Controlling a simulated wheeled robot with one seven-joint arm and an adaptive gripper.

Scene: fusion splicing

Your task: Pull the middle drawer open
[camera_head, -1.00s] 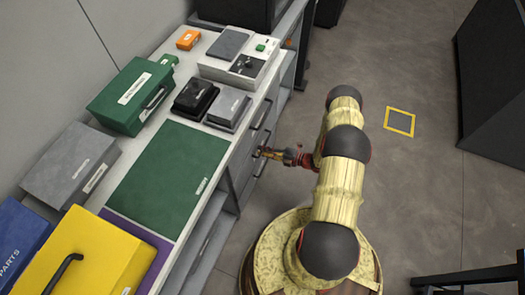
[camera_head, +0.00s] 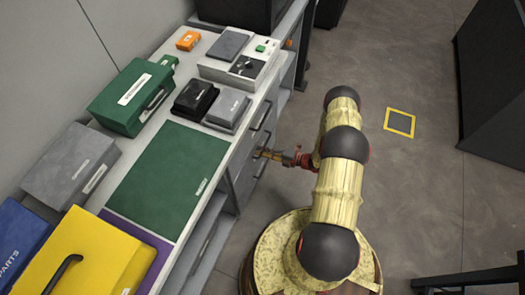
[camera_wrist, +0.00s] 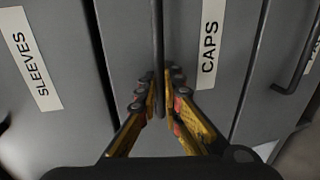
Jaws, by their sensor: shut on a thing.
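The middle drawer (camera_wrist: 125,50) is grey with a white CAPS label (camera_wrist: 209,45). It fills the centre of the wrist view, which shows the drawers turned sideways. Its dark bar handle (camera_wrist: 158,35) runs between my fingertips. My gripper (camera_wrist: 159,80) is shut on this handle, one finger on each side. In the head view my gripper (camera_head: 260,153) reaches left from the arm to the bench's drawer side. The drawer front looks closed or nearly so; I cannot tell exactly.
A drawer labelled SLEEVES (camera_wrist: 37,60) lies to the left in the wrist view, and another drawer's handle (camera_wrist: 290,70) to the right. Above, the bench top holds a green mat (camera_head: 165,180) and several cases. Open floor (camera_head: 430,180) lies to the right of my arm.

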